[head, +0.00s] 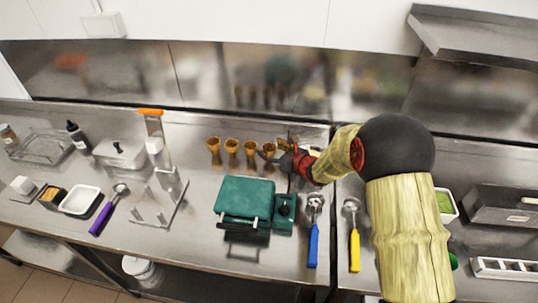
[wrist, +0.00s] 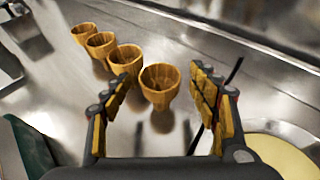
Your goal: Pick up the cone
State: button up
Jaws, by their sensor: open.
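Several brown waffle cones stand upright in a row on the steel counter, such as the leftmost cone (head: 214,150) in the head view. The cone nearest my gripper (wrist: 160,84) shows in the wrist view between the two finger pads and a little beyond them. My gripper (head: 274,156) is open at the right end of the row in the head view, partly covering the last cone. In the wrist view, the left finger of my gripper (wrist: 160,100) is close to the neighbouring cone (wrist: 125,60). I cannot tell whether they touch.
A teal-topped machine (head: 245,200) stands in front of the cones. A blue-handled scoop (head: 313,240) and a yellow-handled scoop (head: 354,245) lie to its right. A steel stand (head: 165,195) is on the left. The steel back wall is close behind the row.

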jog(key=shift+w+a, duration=0.25)
jog(key=shift+w, duration=0.05)
jog(key=shift+c, duration=0.5)
jog(key=c, duration=0.7)
jog(key=shift+c, duration=0.2)
